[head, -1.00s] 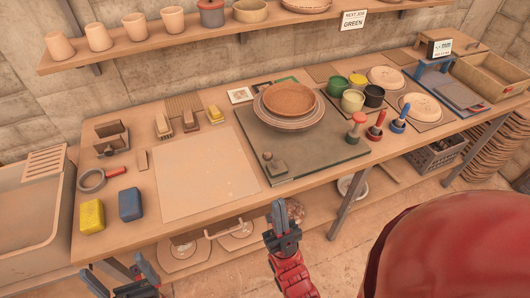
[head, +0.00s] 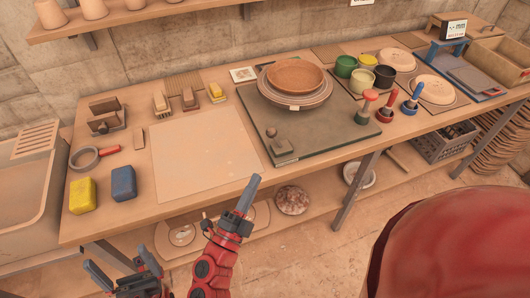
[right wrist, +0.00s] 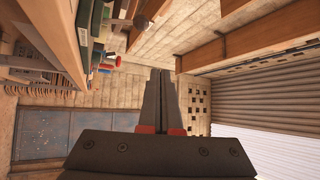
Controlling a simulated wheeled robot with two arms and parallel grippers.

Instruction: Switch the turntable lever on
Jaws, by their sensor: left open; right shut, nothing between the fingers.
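The turntable (head: 325,102) carries an orange-brown bowl (head: 295,77) and stands on a dark green board (head: 318,142). At the board's front left corner is a small dark box with a round knob (head: 271,132), which looks like the lever; its setting is too small to tell. My right gripper (head: 250,184) is shut and empty, in front of the table edge, left of and nearer than the knob, apart from it. Its closed fingers also show in the right wrist view (right wrist: 160,75). My left gripper (head: 124,272) is open and empty at the bottom left, below the table's front edge.
A pale square mat (head: 205,160) lies left of the board. Yellow (head: 82,195) and blue (head: 123,183) sponges lie at the front left. Red, blue and green-based upright tools (head: 386,100) and paint pots (head: 364,80) stand to the right. A lower shelf runs under the table.

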